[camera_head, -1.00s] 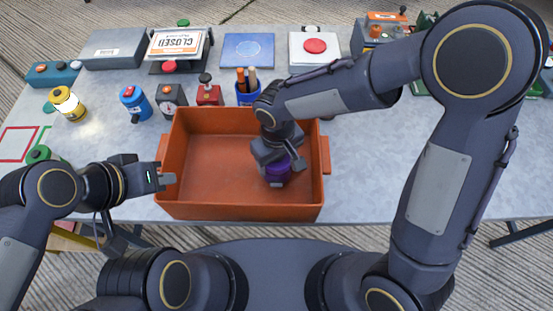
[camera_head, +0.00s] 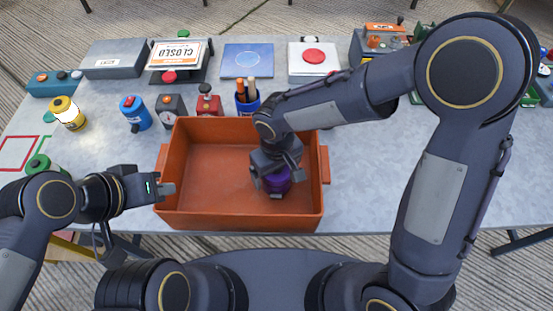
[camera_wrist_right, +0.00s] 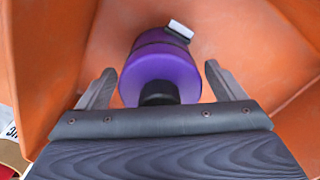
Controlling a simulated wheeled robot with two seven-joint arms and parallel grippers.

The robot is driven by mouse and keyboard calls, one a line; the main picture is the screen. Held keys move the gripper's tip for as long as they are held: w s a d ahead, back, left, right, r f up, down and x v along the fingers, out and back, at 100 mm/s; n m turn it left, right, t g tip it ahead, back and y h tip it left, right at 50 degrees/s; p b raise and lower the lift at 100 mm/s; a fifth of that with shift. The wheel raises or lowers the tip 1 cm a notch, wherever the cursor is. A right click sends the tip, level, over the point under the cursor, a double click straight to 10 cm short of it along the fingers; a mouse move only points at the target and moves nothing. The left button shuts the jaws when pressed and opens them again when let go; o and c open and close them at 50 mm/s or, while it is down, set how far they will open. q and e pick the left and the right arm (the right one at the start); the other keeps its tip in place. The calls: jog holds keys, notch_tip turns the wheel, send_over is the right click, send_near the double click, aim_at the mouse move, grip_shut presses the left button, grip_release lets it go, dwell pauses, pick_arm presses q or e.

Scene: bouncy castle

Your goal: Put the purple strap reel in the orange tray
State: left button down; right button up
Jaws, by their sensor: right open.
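The purple strap reel (camera_head: 278,184) is inside the orange tray (camera_head: 205,222), in its right part. It also shows in the right wrist view (camera_wrist_right: 163,66), with a black hub and a pale strap end. My right gripper (camera_head: 272,180) is down inside the tray over the reel. In the right wrist view its fingers (camera_wrist_right: 158,85) stand apart on both sides of the reel, with gaps between them and it. My left gripper (camera_head: 167,190) is at the tray's left wall, and nothing shows in it; its jaw opening is unclear.
Behind the tray stand a blue pen cup (camera_head: 247,98), a red reel-like item (camera_head: 208,102), a dark gauge box (camera_head: 170,108) and a blue canister (camera_head: 134,112). A yellow canister (camera_head: 67,112) stands at left. The table right of the tray is mostly clear.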

notch_tip(320, 180, up, 12)
jog(key=shift+f, duration=0.1)
jog(key=shift+d+r, duration=0.25)
jog(key=shift+d, duration=0.15)
jog(key=s+d+r+m+t+y, duration=0.1)
jog(key=s+d+r+m, duration=0.1)
jog(key=d, duration=0.5)
jog(key=s+d+r+m+t+y, duration=0.1)
jog(key=s+d+r+m+y, duration=0.1)
jog(key=d, duration=0.4)
jog(key=s+d+f+m+t, duration=0.1)
jog(key=s+d+m+t, duration=0.2)
jog(key=s+d, duration=0.3)
jog(key=shift+s+d+f+m+t+y, duration=0.2)
jog(key=shift+s+d+m+t+y, duration=0.15)
jog(key=shift+s+m, duration=0.45)
